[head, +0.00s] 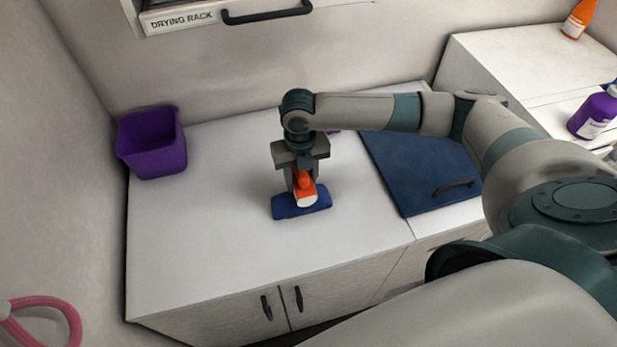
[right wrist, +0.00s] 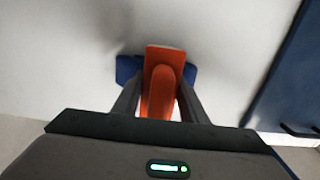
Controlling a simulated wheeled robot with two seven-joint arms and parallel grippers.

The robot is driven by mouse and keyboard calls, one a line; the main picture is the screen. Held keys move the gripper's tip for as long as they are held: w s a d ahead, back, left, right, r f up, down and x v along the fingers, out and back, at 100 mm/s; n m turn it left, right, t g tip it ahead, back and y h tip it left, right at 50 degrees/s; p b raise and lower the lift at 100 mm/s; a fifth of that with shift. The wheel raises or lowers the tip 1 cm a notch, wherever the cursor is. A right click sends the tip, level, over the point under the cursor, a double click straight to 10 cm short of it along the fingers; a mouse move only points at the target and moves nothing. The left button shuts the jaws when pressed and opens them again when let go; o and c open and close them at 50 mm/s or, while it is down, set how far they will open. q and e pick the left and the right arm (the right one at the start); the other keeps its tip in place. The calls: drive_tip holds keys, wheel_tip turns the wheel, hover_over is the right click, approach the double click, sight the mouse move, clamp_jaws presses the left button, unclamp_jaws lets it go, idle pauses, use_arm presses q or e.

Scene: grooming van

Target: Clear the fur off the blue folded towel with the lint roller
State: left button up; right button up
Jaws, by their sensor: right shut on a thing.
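The blue folded towel (head: 285,208) lies on the white counter, below my right gripper; in the right wrist view the towel (right wrist: 126,68) shows on both sides of the roller. My right gripper (head: 303,180) points down and is shut on the lint roller (head: 305,190), which has an orange handle and a pale end. The lint roller also shows between the fingers in the right wrist view (right wrist: 160,85). The roller is over the towel; I cannot tell whether it touches. No fur can be made out on the towel. My left gripper is not in view.
A purple bin (head: 152,145) stands at the counter's back left. A dark blue panel with a handle (head: 420,170) lies to the right. A purple bottle (head: 594,114) and an orange bottle (head: 577,20) stand at far right. The counter (head: 190,240) left of the towel is clear.

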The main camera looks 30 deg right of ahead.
drive_tip(key=shift+w+a, duration=0.1)
drive_tip(key=shift+a, duration=0.25)
drive_tip(key=shift+a, duration=0.1)
drive_tip(key=shift+w+a, duration=0.2)
drive_tip(key=shift+a, duration=0.55)
drive_tip(key=shift+w+a, duration=0.2)
drive_tip(key=shift+a, duration=0.55)
drive_tip(key=shift+a, duration=0.15)
drive_tip(key=shift+w+a, duration=0.2)
drive_tip(key=shift+a, duration=0.6)
drive_tip(key=shift+w+a, duration=0.2)
drive_tip(key=shift+a, duration=0.55)
drive_tip(key=shift+s, duration=0.1)
drive_tip(key=shift+s+a, duration=0.15)
drive_tip(key=shift+s, duration=0.45)
